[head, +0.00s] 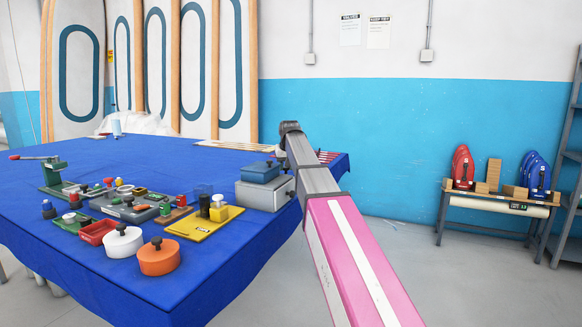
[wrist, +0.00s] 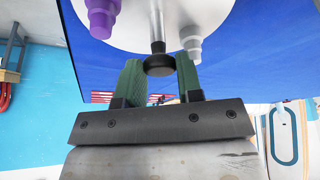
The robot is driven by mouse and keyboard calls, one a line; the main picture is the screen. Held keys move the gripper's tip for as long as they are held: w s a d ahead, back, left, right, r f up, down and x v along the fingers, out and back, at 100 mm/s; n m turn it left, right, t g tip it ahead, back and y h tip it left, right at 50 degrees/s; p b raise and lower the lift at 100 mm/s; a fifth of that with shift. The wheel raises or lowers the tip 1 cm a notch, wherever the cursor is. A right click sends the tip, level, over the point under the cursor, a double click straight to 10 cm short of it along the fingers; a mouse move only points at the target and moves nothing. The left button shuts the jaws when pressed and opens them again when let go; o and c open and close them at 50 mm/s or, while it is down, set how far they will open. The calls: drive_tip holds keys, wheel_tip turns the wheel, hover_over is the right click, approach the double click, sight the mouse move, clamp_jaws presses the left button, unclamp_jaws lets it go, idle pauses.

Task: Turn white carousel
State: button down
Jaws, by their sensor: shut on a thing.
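The white carousel (wrist: 136,28) shows in the wrist view as a round white plate, cut off by the top edge. It carries a purple stepped piece (wrist: 101,18) and a pale stepped piece (wrist: 192,43). A metal rod with a dark round knob (wrist: 159,65) sticks out from it. My gripper (wrist: 158,72) has its two green fingers around this knob, shut on it. In the head view my arm runs to the right part of the table, and the gripper and carousel cannot be made out there.
The blue-covered table (head: 190,275) holds a white pot (head: 122,243), an orange pot (head: 158,259), a yellow board (head: 203,224) and a grey box with a blue top (head: 264,190) close left of my arm. A bench (head: 500,196) stands right. Floor between is clear.

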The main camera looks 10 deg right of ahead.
drive_tip(key=c, duration=0.8)
unclamp_jaws()
drive_tip(key=v, duration=1.1)
drive_tip(key=shift+f, duration=0.1)
drive_tip(key=shift+s, duration=0.1)
